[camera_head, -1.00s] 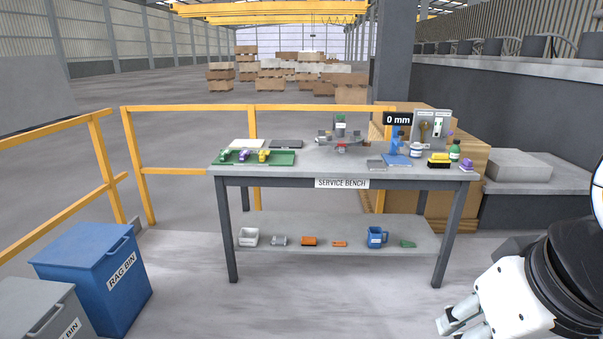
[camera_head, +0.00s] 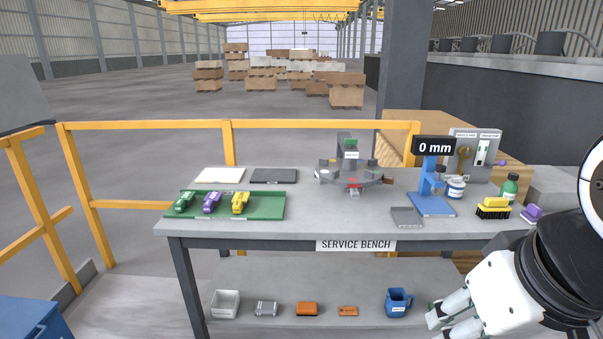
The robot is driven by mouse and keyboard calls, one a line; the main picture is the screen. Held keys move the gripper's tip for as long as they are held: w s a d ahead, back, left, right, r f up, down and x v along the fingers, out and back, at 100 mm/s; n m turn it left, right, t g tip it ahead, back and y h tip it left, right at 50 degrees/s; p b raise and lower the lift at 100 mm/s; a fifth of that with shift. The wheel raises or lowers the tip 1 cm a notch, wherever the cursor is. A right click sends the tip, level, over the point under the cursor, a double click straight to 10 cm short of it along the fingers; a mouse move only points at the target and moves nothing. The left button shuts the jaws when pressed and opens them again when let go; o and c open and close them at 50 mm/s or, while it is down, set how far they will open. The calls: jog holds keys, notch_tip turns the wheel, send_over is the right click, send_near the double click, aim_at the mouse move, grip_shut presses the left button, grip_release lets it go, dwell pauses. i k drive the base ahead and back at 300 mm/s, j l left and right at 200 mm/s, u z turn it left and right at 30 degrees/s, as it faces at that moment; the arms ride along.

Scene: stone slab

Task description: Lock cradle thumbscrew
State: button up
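A grey curved fixture (camera_head: 330,177), which looks like the cradle, stands at the back middle of the service bench (camera_head: 290,228). A small red part (camera_head: 353,187) shows at its front, and a brown-red piece (camera_head: 388,181) at its right end. Which part is the thumbscrew is too small to tell. My gripper (camera_head: 436,326) is at the lower right, in front of the bench and well apart from the fixture. Its two fingers show with a gap between them, with nothing seen in it; the lower one is partly cut off by the frame edge.
A green tray (camera_head: 270,212) with toy-like vehicles lies at left. A blue gauge stand (camera_head: 432,205) reading 0 mm, a grey tray (camera_head: 407,217), a yellow brush (camera_head: 493,207) and a green bottle (camera_head: 509,188) stand at right. A yellow railing (camera_head: 150,125) runs behind.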

aim_at(350, 142)
jog(key=i+j+z, duration=0.1)
jog(key=i, duration=0.85)
jog(key=i+j, duration=0.55)
jog(key=i, duration=0.15)
jog(key=i+j, duration=0.55)
jog(key=i, duration=0.15)
jog(key=i+l+z, duration=0.05)
